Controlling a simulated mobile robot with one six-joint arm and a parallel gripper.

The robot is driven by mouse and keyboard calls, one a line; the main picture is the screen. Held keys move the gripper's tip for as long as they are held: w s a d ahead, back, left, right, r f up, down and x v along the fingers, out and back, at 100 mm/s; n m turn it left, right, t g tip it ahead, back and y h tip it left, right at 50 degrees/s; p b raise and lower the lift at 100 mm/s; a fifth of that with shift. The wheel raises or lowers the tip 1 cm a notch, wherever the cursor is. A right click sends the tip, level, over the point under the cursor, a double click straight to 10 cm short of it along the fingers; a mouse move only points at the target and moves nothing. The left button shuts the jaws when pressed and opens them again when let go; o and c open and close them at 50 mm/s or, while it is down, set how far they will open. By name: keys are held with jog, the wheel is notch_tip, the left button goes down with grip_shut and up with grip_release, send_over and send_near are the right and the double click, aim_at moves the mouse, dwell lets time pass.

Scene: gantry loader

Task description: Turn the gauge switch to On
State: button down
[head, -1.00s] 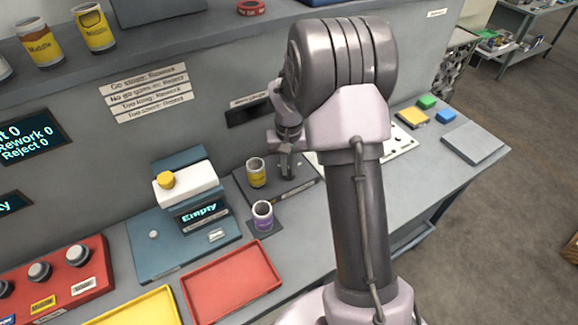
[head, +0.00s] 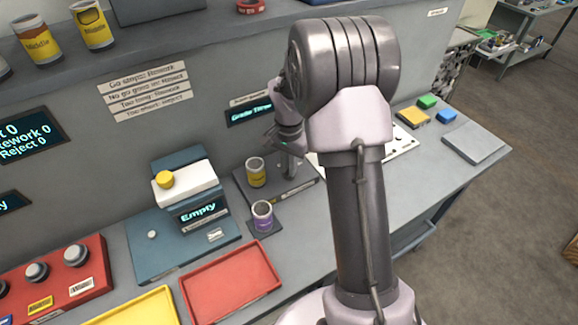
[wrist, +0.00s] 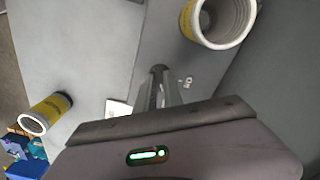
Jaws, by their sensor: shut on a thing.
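The gauge stands on a dark grey plate (head: 243,186) on the bench, with a yellow-labelled cup (head: 256,174) standing on it. Its wall display (head: 249,113) is lit with cyan text that seems to read "Grade Three". My gripper (head: 291,168) is lowered over the right part of the plate, mostly behind my arm in the head view. In the wrist view my gripper's fingers (wrist: 158,88) are together, shut on the gauge switch, which they hide. Small pale marks (wrist: 186,81) show beside the fingers. A yellow-labelled cup (wrist: 188,20) stands close by at upper right.
A purple-labelled cup (head: 262,215) stands on a small pad in front of the plate. A blue unit (head: 140,250) with an "Empty" display is to the left. A red tray (head: 232,284) and a yellow tray (head: 150,308) lie in front. Bench space at right is partly clear.

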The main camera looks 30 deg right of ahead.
dwell(0.4)
jog(key=c, duration=1.5)
grip_release()
jog(key=shift+o, duration=0.2)
notch_tip(320, 180, up, 17)
jog(key=p, duration=0.6)
jog(key=shift+r, duration=0.2)
